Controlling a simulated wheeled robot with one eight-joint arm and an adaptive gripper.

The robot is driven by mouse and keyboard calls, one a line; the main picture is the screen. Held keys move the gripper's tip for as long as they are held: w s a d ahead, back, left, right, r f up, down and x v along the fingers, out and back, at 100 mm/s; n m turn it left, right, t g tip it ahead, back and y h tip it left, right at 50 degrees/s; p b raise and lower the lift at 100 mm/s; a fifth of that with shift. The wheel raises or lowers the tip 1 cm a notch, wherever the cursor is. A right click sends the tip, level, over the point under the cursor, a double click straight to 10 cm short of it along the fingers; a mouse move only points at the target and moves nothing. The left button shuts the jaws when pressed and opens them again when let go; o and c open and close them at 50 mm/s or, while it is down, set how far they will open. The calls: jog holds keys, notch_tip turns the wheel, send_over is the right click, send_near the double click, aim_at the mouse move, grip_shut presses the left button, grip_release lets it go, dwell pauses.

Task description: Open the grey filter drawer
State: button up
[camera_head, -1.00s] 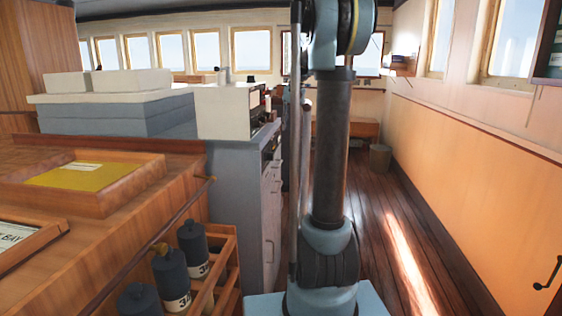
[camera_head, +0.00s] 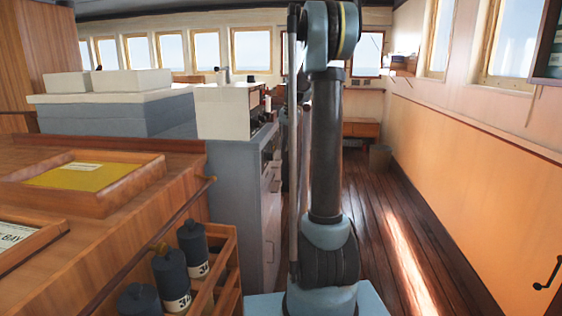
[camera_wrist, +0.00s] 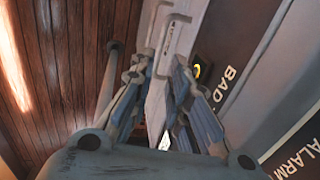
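A grey cabinet (camera_head: 234,205) stands left of my arm in the head view, with grey drawer fronts (camera_head: 271,215) on its narrow aisle side. I cannot tell which one is the filter drawer. In the wrist view, light grey drawer fronts (camera_wrist: 180,38) with slim bar handles lie just beyond my gripper (camera_wrist: 160,64). Its two blue-grey fingers stand apart, with a pale grey surface showing between them. Whether they touch a handle is not clear. My gripper is hidden in the head view.
A wooden rack of dark bottles (camera_head: 172,278) and a rail (camera_head: 150,245) stand at the front left. Dark lettered panels (camera_wrist: 235,70) flank the drawers in the wrist view. The wooden floor aisle (camera_head: 385,220) is clear, with a bin (camera_head: 380,157) farther back.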

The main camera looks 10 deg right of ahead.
notch_tip(320, 180, down, 7)
jog(key=a, duration=0.1)
jog(key=shift+w, duration=0.15)
jog(key=shift+a, duration=0.1)
grip_shut()
